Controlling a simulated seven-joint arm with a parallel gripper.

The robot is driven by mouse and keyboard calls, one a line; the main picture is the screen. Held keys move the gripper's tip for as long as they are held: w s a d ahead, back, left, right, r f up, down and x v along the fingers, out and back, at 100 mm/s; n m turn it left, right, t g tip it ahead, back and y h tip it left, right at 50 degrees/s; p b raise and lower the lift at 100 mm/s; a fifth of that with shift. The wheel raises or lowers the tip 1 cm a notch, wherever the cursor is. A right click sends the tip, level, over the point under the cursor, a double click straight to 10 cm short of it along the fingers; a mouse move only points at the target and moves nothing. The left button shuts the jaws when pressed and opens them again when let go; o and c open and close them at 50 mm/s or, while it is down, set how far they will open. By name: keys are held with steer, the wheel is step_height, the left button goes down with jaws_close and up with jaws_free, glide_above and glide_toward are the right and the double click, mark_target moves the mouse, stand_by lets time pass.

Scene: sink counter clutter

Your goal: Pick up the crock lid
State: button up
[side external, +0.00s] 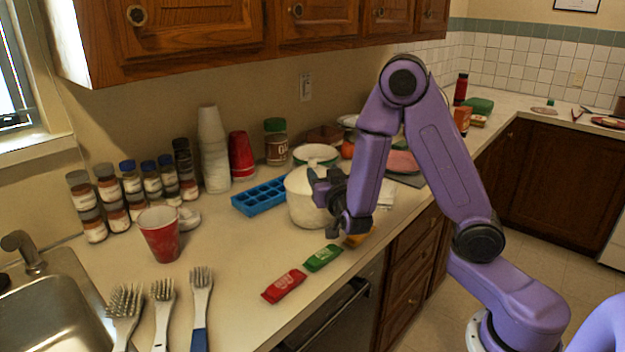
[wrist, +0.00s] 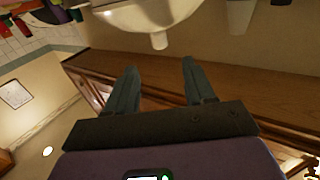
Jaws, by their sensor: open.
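The white crock lid (side external: 300,181) sits on the white crock (side external: 303,211) on the counter, partly hidden behind my gripper in the side view. My gripper (side external: 328,202) is open and empty, beside the crock on its right, with its fingers pointing toward it. In the wrist view, which is turned upside down, the lid (wrist: 140,20) shows at the top with its rounded knob (wrist: 159,40). The knob lines up between my open fingertips (wrist: 160,66) and lies beyond them, apart from them.
A blue ice tray (side external: 260,197) stands just left of the crock. Stacked white cups (side external: 213,150), a red cup (side external: 160,234) and several jars stand further left. Red (side external: 284,286) and green (side external: 323,258) packets lie in front. Bowls and plates crowd the counter behind my arm.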

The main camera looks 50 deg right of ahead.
mark_target(314, 161)
steer(key=shift+x, duration=5.1)
jaws_close()
